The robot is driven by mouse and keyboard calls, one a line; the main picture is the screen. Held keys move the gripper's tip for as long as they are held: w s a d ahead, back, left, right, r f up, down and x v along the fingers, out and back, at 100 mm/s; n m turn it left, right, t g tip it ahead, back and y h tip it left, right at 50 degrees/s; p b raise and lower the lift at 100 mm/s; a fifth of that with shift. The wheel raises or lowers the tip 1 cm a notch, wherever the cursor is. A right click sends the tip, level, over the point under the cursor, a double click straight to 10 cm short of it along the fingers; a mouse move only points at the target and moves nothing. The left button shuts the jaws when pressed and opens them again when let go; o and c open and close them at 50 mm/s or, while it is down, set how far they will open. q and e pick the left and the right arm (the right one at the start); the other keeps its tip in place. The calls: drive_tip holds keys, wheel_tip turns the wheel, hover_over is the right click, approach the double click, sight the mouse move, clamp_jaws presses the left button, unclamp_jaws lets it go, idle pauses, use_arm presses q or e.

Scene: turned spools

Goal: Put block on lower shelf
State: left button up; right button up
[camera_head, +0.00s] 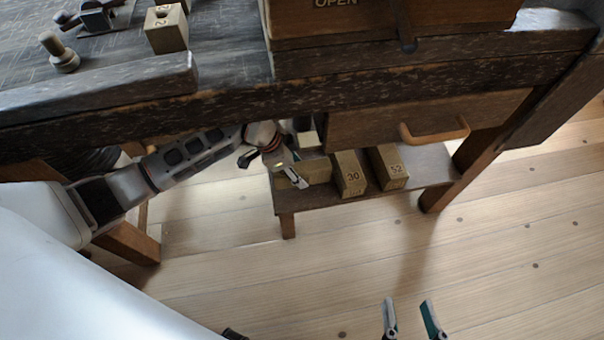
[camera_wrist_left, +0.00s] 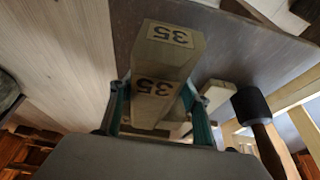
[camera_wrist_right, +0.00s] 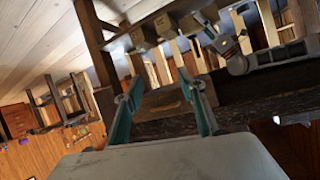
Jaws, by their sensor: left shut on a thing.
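My left gripper (camera_head: 285,172) is at the left end of the lower shelf (camera_head: 318,196) under the bench. It is shut on a pale wooden block (camera_head: 314,171), which lies level at the shelf's left part; contact with the shelf is hard to tell. In the left wrist view the block (camera_wrist_left: 165,55) is between the teal fingers and bears the number 35. Block 30 (camera_head: 350,174) and block 52 (camera_head: 388,167) stand on the shelf to its right. My right gripper (camera_head: 410,318) is open and empty above the floor, away from the shelf.
A drawer (camera_head: 440,112) with a wooden handle hangs above the shelf. A mallet (camera_wrist_left: 253,108) and a pale block-like piece (camera_wrist_left: 217,94) are near the held block. The bench top carries a block (camera_head: 167,30) and a turned peg (camera_head: 58,52). Bare shelf shows right of block 52.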

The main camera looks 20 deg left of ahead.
use_arm(q)
drive_tip(key=shift+w+d+f, duration=0.15)
drive_tip(key=shift+w+d, duration=0.1)
drive_tip(key=shift+d, duration=0.15)
drive_tip(key=f, duration=0.1)
drive_tip(key=f+b, duration=0.2)
drive_tip(key=shift+s+a+f, duration=0.1)
drive_tip(key=shift+s+f, duration=0.05)
drive_tip(key=shift+s, duration=0.15)
drive_tip(key=shift+w+f, duration=0.15)
drive_tip(key=shift+w+r, duration=0.1)
drive_tip(key=shift+r, duration=0.1)
drive_tip(key=shift+c, duration=0.5)
drive_tip(key=shift+w+r, duration=0.1)
drive_tip(key=shift+r, duration=0.05)
drive_tip(key=o, duration=1.4)
use_arm(e)
drive_tip(key=a+m, duration=0.1)
drive_tip(key=s+a, duration=0.1)
drive_tip(key=a+m, duration=0.1)
drive_tip(key=shift+s+a+f+m+y, duration=0.1)
drive_tip(key=shift+s+f+m+y, duration=0.05)
drive_tip(key=shift+f+m+y, duration=0.2)
use_arm(q)
drive_tip(key=shift+o, duration=0.2)
